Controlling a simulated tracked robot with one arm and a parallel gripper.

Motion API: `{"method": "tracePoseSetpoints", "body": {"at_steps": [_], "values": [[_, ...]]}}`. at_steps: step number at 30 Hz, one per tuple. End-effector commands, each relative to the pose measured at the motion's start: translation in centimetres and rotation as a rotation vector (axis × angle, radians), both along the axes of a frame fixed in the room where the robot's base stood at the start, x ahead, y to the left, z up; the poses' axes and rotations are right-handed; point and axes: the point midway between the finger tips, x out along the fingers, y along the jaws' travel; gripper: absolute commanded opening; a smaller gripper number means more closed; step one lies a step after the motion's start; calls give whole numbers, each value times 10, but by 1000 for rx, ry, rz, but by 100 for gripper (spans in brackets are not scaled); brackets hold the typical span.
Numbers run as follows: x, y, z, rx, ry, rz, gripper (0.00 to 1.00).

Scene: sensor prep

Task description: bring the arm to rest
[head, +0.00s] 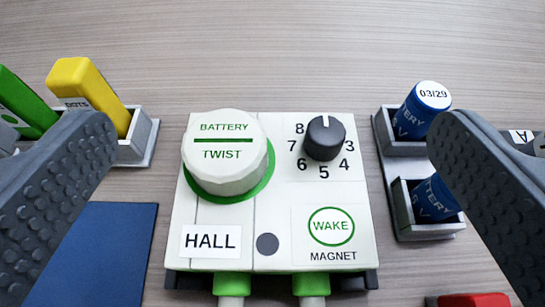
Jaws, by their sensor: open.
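My gripper (272,128) is open and empty, with one dark ridged finger at the left of the view and the other at the right. Between the fingers, and apart from them, is a white sensor box (257,285) lettered HALL. It carries a round white battery cap (223,168) with a green slot line and a green ring around its base. A black dial (324,138) with a white mark pointing up sits among printed numbers. A green-ringed WAKE pad (331,227) is marked MAGNET below.
A grey holder (388,150) at right has two blue batteries, the upper (424,108) dated 03/29, the lower partly hidden. At left are a yellow block (88,88), a green block (22,108) and a blue mat (112,240). A red thing (474,299) shows at lower right. The back table is clear.

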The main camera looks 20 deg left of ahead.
Motion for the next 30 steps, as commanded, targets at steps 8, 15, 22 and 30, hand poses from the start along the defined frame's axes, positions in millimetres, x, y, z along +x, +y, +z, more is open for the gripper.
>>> {"method": "tracePoseSetpoints", "body": {"at_steps": [8,15,22,30], "values": [[0,0,13,0,0,0,100],[0,0,12,0,0,0,100],[2,-4,25,-14,-8,-13,100],[6,-30,143,-103,-60,-130,100]]}}
